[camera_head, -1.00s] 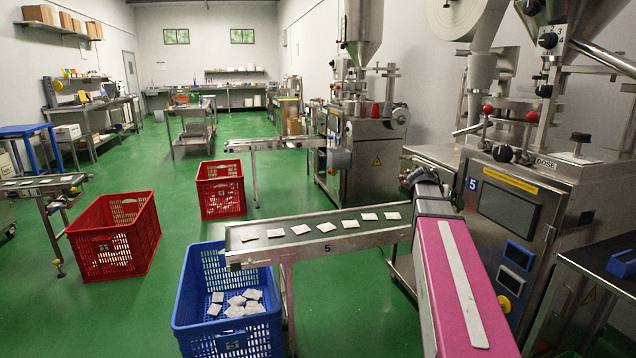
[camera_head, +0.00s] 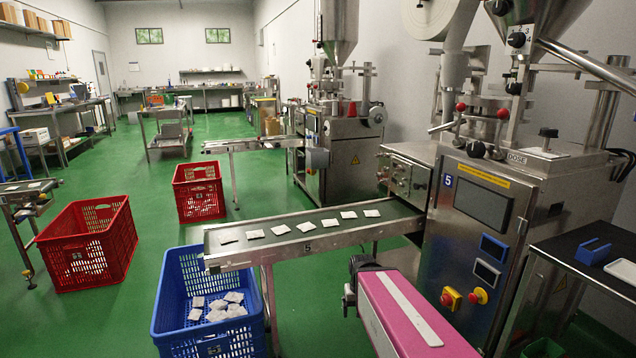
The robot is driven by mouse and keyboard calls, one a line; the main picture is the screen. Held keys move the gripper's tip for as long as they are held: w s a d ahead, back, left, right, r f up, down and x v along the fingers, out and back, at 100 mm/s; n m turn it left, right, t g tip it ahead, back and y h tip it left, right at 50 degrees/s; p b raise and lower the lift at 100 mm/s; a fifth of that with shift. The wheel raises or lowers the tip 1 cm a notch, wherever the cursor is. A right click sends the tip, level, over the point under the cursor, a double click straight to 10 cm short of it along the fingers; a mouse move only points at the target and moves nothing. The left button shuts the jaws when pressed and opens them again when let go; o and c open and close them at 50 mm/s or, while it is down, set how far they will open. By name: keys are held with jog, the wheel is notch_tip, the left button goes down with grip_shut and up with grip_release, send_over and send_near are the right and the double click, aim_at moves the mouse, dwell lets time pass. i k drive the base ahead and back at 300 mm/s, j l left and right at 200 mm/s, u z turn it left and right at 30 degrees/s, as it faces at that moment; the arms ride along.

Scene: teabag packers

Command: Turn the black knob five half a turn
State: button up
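The machine marked 5 (camera_head: 480,215) stands at the right and carries more than one black knob. A round black knob (camera_head: 475,149) sits at its upper front edge, left of the DOSE label. A black T-shaped knob (camera_head: 548,133) stands on a plate on top, behind that label. A black dial (camera_head: 517,40) with numbers is on the hopper above. I cannot tell which of these is knob five. My gripper (camera_head: 348,299) is at the end of my pink arm, low in front of the conveyor and apart from all the knobs. Its fingers are too small and partly hidden to read.
A conveyor (camera_head: 290,248) with several teabags runs left from the machine, above a blue crate (camera_head: 165,318). A dark side table (camera_head: 580,265) stands at the right. Red crates (camera_head: 90,245) stand farther left.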

aim_at(477, 149)
jog(key=z, duration=1.05)
